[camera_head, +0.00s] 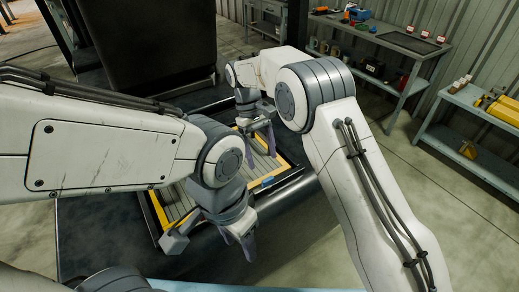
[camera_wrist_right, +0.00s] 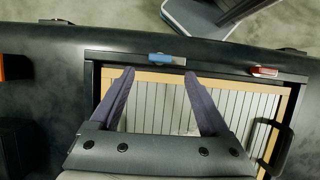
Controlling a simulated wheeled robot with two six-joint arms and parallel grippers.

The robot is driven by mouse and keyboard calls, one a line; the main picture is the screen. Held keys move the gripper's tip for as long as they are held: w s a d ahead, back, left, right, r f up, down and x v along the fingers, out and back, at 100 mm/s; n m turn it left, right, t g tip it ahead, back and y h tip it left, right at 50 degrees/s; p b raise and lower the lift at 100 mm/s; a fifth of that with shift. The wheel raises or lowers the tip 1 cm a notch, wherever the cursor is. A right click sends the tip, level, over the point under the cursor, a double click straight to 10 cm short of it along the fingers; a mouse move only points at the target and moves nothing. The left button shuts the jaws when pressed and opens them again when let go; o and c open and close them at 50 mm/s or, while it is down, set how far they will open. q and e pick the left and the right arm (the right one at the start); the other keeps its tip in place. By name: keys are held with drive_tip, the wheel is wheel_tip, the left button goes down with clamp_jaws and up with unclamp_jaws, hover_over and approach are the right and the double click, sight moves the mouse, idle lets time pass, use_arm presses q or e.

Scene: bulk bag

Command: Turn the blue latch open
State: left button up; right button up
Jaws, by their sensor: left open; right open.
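The blue latch (camera_wrist_right: 167,59) sits on the dark frame edge of a slatted panel (camera_wrist_right: 150,109) in the right wrist view. A small blue piece, likely this latch (camera_head: 267,181), shows at the panel's right edge in the head view. My right gripper (camera_wrist_right: 159,76) is open over the panel. Its fingertips lie either side of the latch in the picture, short of it, with no visible contact. In the head view, this gripper (camera_head: 261,146) hangs over the panel's far part. My left gripper (camera_head: 239,250) is open and empty, beyond the panel's near edge.
A red latch (camera_wrist_right: 263,71) sits on the same frame edge, right of the blue one. A black handle (camera_wrist_right: 277,143) stands at the panel's right side. Shelves with tools (camera_head: 385,40) and a bench (camera_head: 475,115) stand at the right, with bare floor (camera_head: 410,195) before them.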

drive_tip(key=v, duration=0.3)
drive_tip(key=shift+r, duration=0.15)
idle(0.4)
drive_tip(key=s+d+m+t+y, duration=0.2)
drive_tip(key=s+d+m+t, duration=0.15)
drive_tip(key=d, duration=0.85)
drive_tip(key=s+d+f+m+t, duration=0.2)
drive_tip(key=s+d+m+t, duration=0.15)
drive_tip(key=s+d, duration=0.75)
drive_tip(key=s+a+r+n+g+y+b, duration=0.1)
drive_tip(key=s+a+n, duration=0.5)
drive_tip(key=s+a, duration=0.9)
drive_tip(key=shift+s+a+r+n+g+y+b, duration=0.2)
drive_tip(key=shift+a+r+n+g+y+b, duration=0.25)
drive_tip(key=shift+g+b, duration=0.8)
